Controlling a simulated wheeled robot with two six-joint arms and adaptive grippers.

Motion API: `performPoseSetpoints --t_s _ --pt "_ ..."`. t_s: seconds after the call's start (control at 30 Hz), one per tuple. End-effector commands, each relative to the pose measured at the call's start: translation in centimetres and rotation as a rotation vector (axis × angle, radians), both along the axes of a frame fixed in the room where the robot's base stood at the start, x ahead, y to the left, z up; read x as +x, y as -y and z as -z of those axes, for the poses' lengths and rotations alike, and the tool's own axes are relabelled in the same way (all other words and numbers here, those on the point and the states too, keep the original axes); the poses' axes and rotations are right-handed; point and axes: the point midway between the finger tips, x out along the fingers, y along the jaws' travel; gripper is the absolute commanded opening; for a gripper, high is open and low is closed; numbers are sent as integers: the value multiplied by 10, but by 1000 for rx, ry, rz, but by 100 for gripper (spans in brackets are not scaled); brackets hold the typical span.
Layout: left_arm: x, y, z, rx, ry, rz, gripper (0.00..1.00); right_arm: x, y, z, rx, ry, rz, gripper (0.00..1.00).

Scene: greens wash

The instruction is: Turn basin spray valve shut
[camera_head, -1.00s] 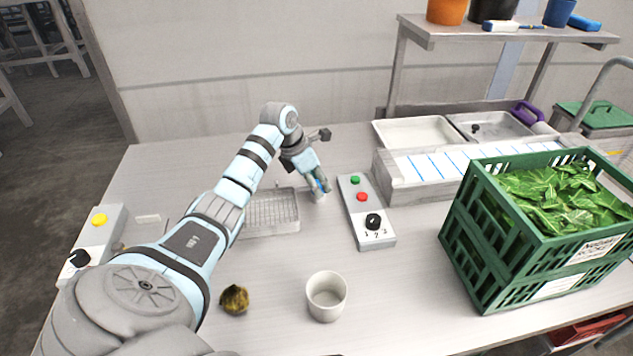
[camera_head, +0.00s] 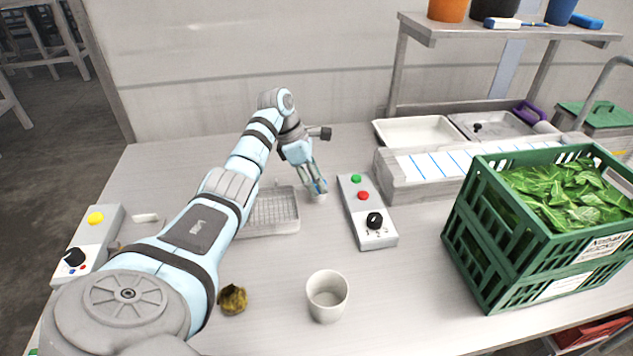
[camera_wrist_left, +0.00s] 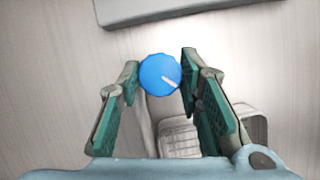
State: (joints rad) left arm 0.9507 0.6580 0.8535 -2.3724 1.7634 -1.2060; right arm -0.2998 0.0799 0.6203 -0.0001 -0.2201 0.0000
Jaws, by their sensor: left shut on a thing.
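The valve has a round blue knob (camera_wrist_left: 160,74) with a white pointer mark, on a pale stem or body below it. In the left wrist view the pointer slants toward the lower right. My left gripper (camera_head: 317,187) reaches down over the valve from behind. In the left wrist view its green-padded fingers (camera_wrist_left: 160,77) stand on either side of the knob and are shut on it. In the head view the fingers hide most of the knob. My right gripper is not in view.
A wire-mesh tray (camera_head: 298,217) lies just left of the valve. A control box (camera_head: 376,241) with green and red buttons and a black dial is to its right. A white cup (camera_head: 327,310), a brown lump (camera_head: 233,299) and a green crate (camera_head: 494,278) of leaves stand nearer.

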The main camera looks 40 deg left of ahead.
Motion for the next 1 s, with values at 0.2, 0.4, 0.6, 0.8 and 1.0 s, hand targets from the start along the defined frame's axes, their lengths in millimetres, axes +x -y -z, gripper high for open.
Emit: performPoseSetpoints --t_s 0.2,0.4,0.6,0.8,1.0 --pt "0 0 0 1 1 20 5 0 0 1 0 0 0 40" --pt "0 0 0 1 1 20 5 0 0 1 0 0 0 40" --pt "0 0 0 1 1 19 53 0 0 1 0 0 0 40" --pt "0 0 0 0 0 18 53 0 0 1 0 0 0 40" --pt "-3 -5 -15 1 3 17 53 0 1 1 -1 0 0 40"
